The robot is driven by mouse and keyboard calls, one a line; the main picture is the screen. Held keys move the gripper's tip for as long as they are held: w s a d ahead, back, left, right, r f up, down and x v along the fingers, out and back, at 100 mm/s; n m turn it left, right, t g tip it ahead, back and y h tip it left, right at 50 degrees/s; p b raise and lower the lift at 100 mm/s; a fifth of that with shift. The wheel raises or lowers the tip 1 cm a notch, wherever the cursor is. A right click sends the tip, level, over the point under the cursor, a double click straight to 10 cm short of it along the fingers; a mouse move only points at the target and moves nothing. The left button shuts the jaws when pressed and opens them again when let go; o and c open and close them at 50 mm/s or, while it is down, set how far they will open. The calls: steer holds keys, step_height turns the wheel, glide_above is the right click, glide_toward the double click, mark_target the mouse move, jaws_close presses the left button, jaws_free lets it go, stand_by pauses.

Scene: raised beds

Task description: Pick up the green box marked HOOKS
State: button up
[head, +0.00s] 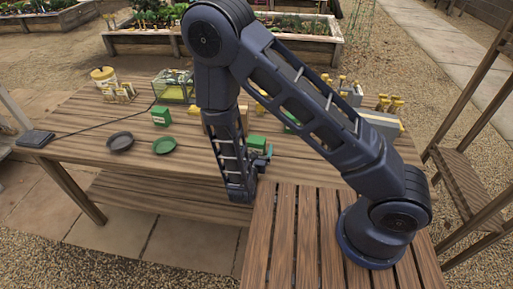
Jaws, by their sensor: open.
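Small green boxes stand on the slatted wooden table. One green box (160,117) is left of my arm, with a pale label too small to read. Another green box (257,142) is just right of my forearm, partly hidden. A third green box (290,119) shows in part behind my upper arm link. I cannot tell which is marked HOOKS. My gripper (263,158) is low at the table's front edge, mostly hidden by my wrist. Its teal finger parts show close to the middle green box; I cannot tell whether they touch it. It is open.
A dark round dish (120,142) and a green dish (164,146) lie at the front left. Yellow-topped items (390,104) stand at the right.

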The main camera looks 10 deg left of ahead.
mark_target(257, 136)
steer(key=shift+w+a+r, duration=0.1)
steer(key=shift+w, duration=1.25)
steer(key=shift+w+a+r, duration=0.1)
steer(key=shift+w, duration=1.2)
steer(key=c, duration=1.1)
